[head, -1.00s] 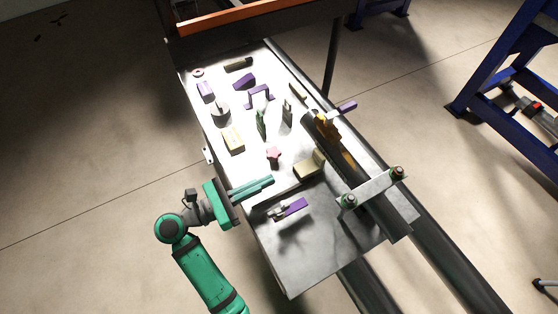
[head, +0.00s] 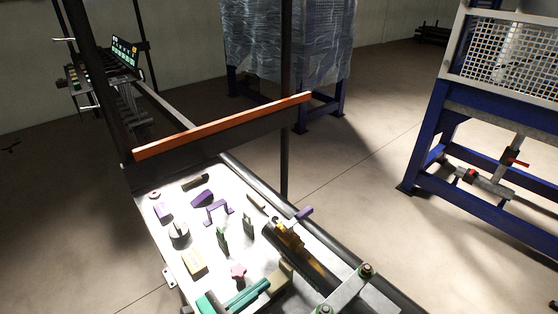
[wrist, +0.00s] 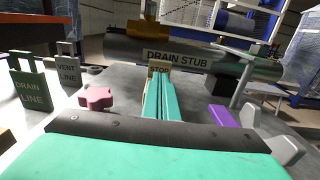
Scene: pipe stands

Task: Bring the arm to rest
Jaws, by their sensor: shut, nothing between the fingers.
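My gripper (head: 266,285) is at the bottom of the head view, over the near part of the pale bench plate (head: 182,231). Its green fingers are shut together with nothing between them, and they also fill the middle of the wrist view (wrist: 166,82). The fingertips point at a tan block marked STOP (wrist: 159,69), below the dark pipe labelled DRAIN STUB (wrist: 180,56); I cannot tell whether they touch it. Most of my arm is out of the head view.
A pink star knob (head: 238,271) lies left of the fingers. A green DRAIN LINE tag (wrist: 31,91), a grey VENT LINE tag (wrist: 67,66) and a purple-handled part (wrist: 224,117) stand close by. An orange-edged beam (head: 225,125) crosses behind the plate. Blue stands are beyond.

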